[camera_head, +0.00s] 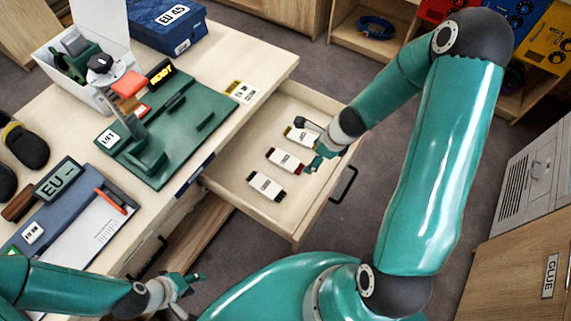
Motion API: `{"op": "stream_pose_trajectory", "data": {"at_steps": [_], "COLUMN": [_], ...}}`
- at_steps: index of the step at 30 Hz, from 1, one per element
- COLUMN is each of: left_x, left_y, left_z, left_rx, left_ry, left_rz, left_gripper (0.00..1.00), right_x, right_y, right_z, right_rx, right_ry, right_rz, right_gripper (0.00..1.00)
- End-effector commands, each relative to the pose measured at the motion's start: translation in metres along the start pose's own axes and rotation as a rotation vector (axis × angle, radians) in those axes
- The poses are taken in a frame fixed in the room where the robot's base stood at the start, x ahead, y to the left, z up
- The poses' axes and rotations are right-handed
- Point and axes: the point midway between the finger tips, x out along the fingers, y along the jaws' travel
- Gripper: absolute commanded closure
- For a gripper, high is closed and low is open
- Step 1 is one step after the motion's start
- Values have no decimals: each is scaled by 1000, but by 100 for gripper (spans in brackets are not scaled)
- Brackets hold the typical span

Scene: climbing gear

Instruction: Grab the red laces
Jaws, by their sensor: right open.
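Three banded lace packs lie in a row in the open drawer (233,185). The red laces (286,160), a white-labelled pack with red ends, are in the middle. A yellow-ended pack (300,137) lies behind them and a black-ended pack (265,186) in front. My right gripper (312,146) is open over the drawer, just right of the red and yellow-ended packs. It holds nothing that I can see, and I cannot tell whether it touches a pack. My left gripper (187,292) is open and empty at the lower left, in front of the desk and away from the packs.
The desk (270,66) carries a green mat (190,122) with a stand, a white box (60,75), a blue EU 45 box (168,24), a clipboard (95,222) and dark shoes (24,146). The drawer walls surround the packs. A GLUE cabinet (515,275) stands at right.

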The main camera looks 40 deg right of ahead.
Motion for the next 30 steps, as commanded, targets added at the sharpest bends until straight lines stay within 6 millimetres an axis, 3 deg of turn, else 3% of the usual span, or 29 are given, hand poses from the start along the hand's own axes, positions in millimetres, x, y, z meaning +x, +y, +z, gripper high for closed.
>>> {"op": "stream_pose_trajectory", "data": {"at_steps": [1, 5, 18, 30], "left_x": [6, 15, 74, 90], "left_y": [-2, -5, -27, -32], "left_z": [0, 0, -1, -1], "left_rx": [0, 0, 0, 0], "left_ry": [0, 1, 0, 1], "left_rz": [0, 0, 0, 0], "left_gripper": [60, 60, 60, 60], "right_x": [-2, 3, 90, 117], "right_y": [-11, -20, -22, -24], "right_z": [-3, -4, -2, 1], "right_rx": [97, 217, 219, 219], "right_ry": [-17, -36, -35, -35], "right_rz": [-20, -34, -32, -33], "right_gripper": [14, 14, 14, 14]}}
